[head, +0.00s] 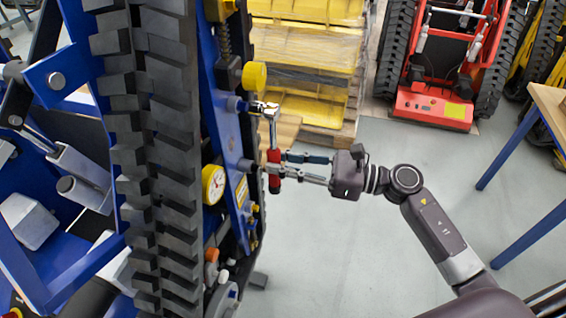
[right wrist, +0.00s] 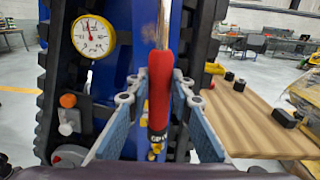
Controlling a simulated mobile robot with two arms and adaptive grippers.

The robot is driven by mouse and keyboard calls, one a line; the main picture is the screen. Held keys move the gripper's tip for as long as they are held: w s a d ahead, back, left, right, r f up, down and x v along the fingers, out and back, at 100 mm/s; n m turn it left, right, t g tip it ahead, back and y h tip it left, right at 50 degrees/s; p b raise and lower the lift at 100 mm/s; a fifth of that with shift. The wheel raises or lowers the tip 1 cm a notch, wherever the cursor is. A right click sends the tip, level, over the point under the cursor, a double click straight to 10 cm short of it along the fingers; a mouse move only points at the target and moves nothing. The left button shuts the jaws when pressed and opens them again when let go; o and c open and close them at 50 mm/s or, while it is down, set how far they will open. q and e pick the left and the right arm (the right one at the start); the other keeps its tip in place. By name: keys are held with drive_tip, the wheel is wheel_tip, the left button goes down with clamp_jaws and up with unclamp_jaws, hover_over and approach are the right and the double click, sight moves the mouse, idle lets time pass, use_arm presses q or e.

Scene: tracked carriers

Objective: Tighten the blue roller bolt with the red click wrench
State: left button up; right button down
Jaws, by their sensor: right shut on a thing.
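The red click wrench (head: 273,157) is upright in the picture in the head view, with its silver head at the top. My right gripper (head: 274,171) is shut on its red handle. The red handle (right wrist: 160,88) also shows between the two fingers of my right gripper (right wrist: 158,115) in the right wrist view. The wrench head is at the outer end of a blue roller bolt (head: 236,104) on the side of the blue tracked carrier. I cannot tell whether it is fully seated. My left gripper is not in view.
A yellow round knob (head: 254,75) sits just above the bolt, and a yellow-rimmed gauge (head: 213,184) lower down. The black track (head: 150,150) runs along the carrier. Yellow crates on a pallet (head: 305,60) and a red tracked carrier (head: 433,105) stand behind. Grey floor is clear below my arm.

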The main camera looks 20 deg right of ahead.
drive_tip(key=shift+w+a+r+b, duration=0.1)
drive_tip(key=shift+b, duration=0.2)
idle(0.6)
drive_tip(key=shift+w+a+b, duration=0.25)
drive_tip(key=shift+a+b, duration=0.05)
idle(0.5)
idle(0.6)
drive_tip(key=shift+b, duration=0.35)
drive_tip(key=shift+w+a, duration=0.1)
drive_tip(key=shift+a, duration=0.15)
drive_tip(key=shift+w+a, duration=0.15)
drive_tip(key=shift+a, duration=0.05)
idle(0.3)
drive_tip(key=shift+b, duration=0.45)
